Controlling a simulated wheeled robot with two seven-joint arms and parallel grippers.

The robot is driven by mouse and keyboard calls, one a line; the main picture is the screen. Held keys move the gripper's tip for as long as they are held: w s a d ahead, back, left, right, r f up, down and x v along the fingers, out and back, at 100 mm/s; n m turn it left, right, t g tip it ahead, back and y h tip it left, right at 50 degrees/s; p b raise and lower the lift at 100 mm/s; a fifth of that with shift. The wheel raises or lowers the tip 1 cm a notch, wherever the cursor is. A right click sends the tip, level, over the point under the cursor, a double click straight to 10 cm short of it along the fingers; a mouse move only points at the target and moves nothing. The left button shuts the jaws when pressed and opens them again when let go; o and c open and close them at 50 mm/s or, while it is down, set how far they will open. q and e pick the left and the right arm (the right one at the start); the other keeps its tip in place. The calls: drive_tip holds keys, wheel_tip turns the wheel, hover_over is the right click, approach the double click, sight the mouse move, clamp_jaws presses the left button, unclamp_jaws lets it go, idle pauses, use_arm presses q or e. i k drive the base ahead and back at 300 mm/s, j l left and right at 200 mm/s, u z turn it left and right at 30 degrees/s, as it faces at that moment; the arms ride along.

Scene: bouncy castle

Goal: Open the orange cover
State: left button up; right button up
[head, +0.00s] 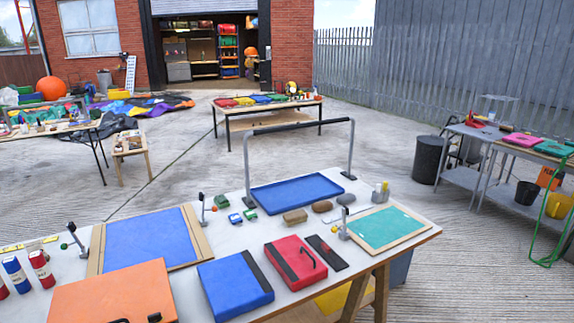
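The orange cover (115,293) is a flat panel lying at the front left of the white worktable (240,238). Its near edge is cut off by the bottom of the head view. Small dark parts, perhaps a handle, show at that near edge. I cannot tell whether the cover is raised at all; it looks flat. Neither of my grippers is in view.
Beside the cover are a blue case (235,287), a red case with a black handle (293,262) and a framed blue panel (149,239). Blue and red bottles (40,268) stand left. A grey hoop (300,125) rises at the table's back.

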sight(131, 294)
drive_tip(key=u, duration=1.35)
